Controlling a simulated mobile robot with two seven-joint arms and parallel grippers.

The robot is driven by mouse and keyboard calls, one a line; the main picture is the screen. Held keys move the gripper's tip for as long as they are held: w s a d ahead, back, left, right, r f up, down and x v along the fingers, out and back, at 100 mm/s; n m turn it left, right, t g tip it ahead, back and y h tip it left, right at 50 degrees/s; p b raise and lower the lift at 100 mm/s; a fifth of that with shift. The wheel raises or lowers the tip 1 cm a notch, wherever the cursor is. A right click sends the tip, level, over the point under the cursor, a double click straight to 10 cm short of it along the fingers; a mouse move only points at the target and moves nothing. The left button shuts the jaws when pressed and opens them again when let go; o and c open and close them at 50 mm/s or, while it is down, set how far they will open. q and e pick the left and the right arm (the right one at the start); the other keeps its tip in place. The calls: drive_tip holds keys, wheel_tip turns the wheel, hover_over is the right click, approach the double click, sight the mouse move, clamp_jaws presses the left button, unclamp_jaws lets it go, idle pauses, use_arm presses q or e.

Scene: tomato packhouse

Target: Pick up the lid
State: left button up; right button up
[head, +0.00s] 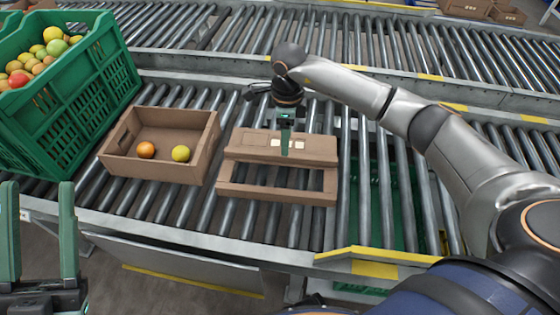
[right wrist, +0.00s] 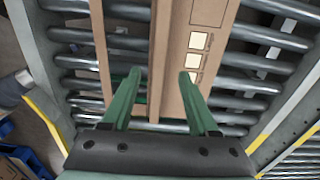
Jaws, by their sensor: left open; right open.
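The lid (head: 243,149) is brown cardboard with a long opening between a wide panel and a narrow front bar. It lies on the roller conveyor, and pale label squares show on its wide panel. It also shows in the right wrist view (right wrist: 212,20). My right gripper (head: 285,150) is open over the wide panel. In the right wrist view its fingers (right wrist: 160,77) appear on either side of a cardboard strip beside the opening; contact cannot be told. My left gripper (head: 38,187) is open and empty at the lower left, away from the lid.
An open cardboard box (head: 150,167) holding an orange and a yellow tomato stands left of the lid. A green crate (head: 75,110) full of tomatoes stands further left. Bare rollers (head: 345,190) lie right of the lid. A yellow-marked conveyor edge (head: 375,262) runs in front.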

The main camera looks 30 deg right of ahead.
sight(280, 161)
drive_tip(key=f, duration=0.2)
drive_tip(key=f+b, duration=0.1)
drive_tip(key=f, duration=0.2)
drive_tip(key=shift+w+a+f+b, duration=0.15)
drive_tip(key=shift+a+f+b, duration=0.15)
drive_tip(key=shift+b, duration=0.1)
clamp_jaws()
drive_tip(key=shift+r, duration=0.1)
